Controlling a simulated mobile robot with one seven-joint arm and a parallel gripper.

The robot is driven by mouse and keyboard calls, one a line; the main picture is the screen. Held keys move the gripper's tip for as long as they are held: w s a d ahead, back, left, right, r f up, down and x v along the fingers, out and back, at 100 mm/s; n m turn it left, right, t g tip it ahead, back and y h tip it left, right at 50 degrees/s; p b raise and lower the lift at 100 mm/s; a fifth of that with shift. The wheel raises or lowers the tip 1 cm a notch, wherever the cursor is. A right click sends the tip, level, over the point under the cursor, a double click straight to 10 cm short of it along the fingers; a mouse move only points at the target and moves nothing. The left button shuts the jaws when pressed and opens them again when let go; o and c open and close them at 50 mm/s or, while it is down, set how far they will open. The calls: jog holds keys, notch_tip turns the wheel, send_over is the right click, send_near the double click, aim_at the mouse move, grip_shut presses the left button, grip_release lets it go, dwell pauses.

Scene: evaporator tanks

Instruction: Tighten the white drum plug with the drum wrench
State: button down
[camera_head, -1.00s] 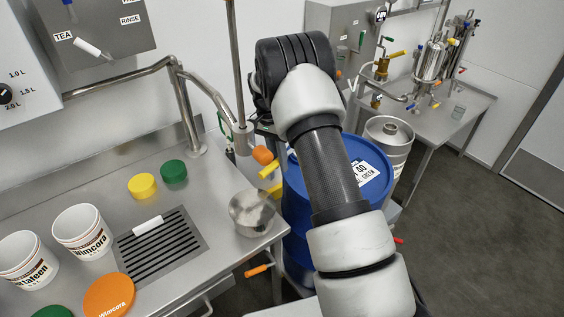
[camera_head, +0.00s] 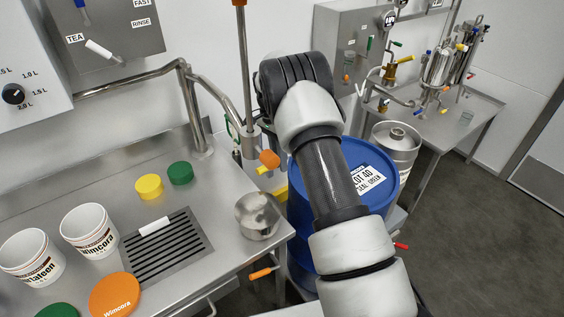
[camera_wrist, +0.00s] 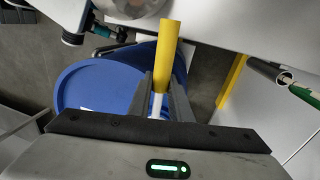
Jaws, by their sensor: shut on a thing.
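In the wrist view my gripper (camera_wrist: 162,84) is shut on a yellow-handled tool with a white lower part, which looks like the drum wrench (camera_wrist: 170,42). The yellow handle sticks out beyond the fingertips, over the edge of the blue drum (camera_wrist: 85,80). The blue drum (camera_head: 391,166) also stands behind my arm in the head view, with a white lot label on its top. My arm hides much of the drum top and my gripper in that view. I cannot make out the white drum plug in either view.
A steel counter (camera_head: 200,250) at left holds white buckets (camera_head: 90,232), coloured lids (camera_head: 150,185) and a steel bowl (camera_head: 257,215). A steel keg (camera_head: 397,145) stands behind the drum. A tap pipe (camera_head: 215,100) rises close to my arm's left. Floor at right is clear.

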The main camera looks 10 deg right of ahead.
jog(key=shift+w+a, duration=0.1)
jog(key=shift+w, duration=0.15)
jog(key=shift+w+a+m, duration=0.2)
jog(key=shift+w+m, duration=0.35)
jog(key=shift+m, duration=0.25)
jog(key=shift+w+a+m+y, duration=0.2)
jog(key=shift+w+m+y, duration=0.1)
jog(key=shift+w+m, duration=0.35)
jog(key=shift+w+a+m, duration=0.1)
jog(key=shift+w+m, duration=0.45)
jog(key=shift+w, duration=0.2)
jog(key=shift+w+m, duration=0.7)
